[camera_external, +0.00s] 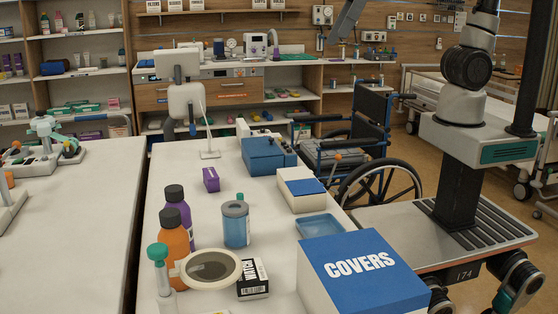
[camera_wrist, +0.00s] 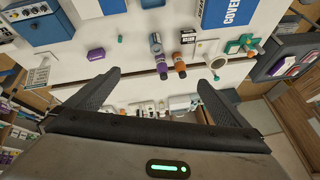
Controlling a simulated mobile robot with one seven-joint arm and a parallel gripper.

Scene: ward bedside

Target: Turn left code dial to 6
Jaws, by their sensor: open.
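A blue box (camera_external: 264,156) with small fittings on its right side stands at the far part of the white table; it also shows at the upper left of the wrist view (camera_wrist: 44,24).
On the white table (camera_external: 180,187) are a purple box (camera_external: 211,180), a blue-grey jar (camera_external: 236,225), an orange bottle (camera_external: 174,240), a magnifier (camera_external: 210,268), a blue tray (camera_external: 320,226) and a large COVERS box (camera_external: 352,270). A wheelchair (camera_external: 372,140) stands to the right.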

